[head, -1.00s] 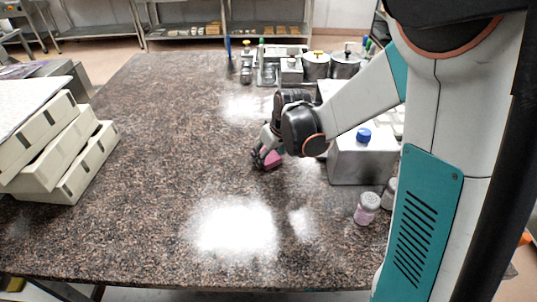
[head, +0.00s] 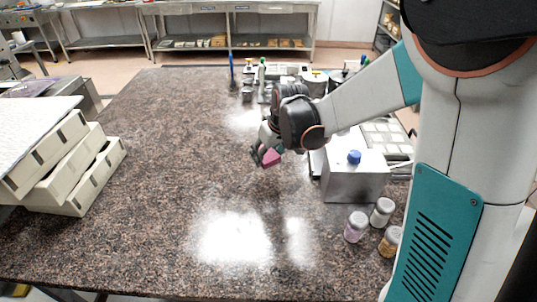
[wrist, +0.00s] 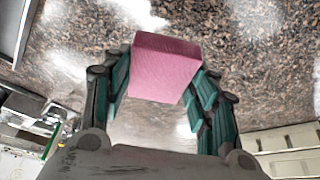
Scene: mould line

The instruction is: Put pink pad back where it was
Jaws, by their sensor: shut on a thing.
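The pink pad (wrist: 165,66) is a small pink block held between the two green-lined fingers of my gripper (wrist: 163,85) in the wrist view. In the head view the pink pad (head: 271,157) shows at the tip of my gripper (head: 267,152), over the middle of the speckled stone counter (head: 150,170). The gripper is shut on it. I cannot tell exactly how high the pad is above the counter.
A metal box with a blue cap (head: 355,183) stands right of my gripper. Several small jars (head: 356,227) stand in front of it. Stacked cream trays (head: 75,180) are at the left. Bottles and metal pots (head: 315,82) stand at the back.

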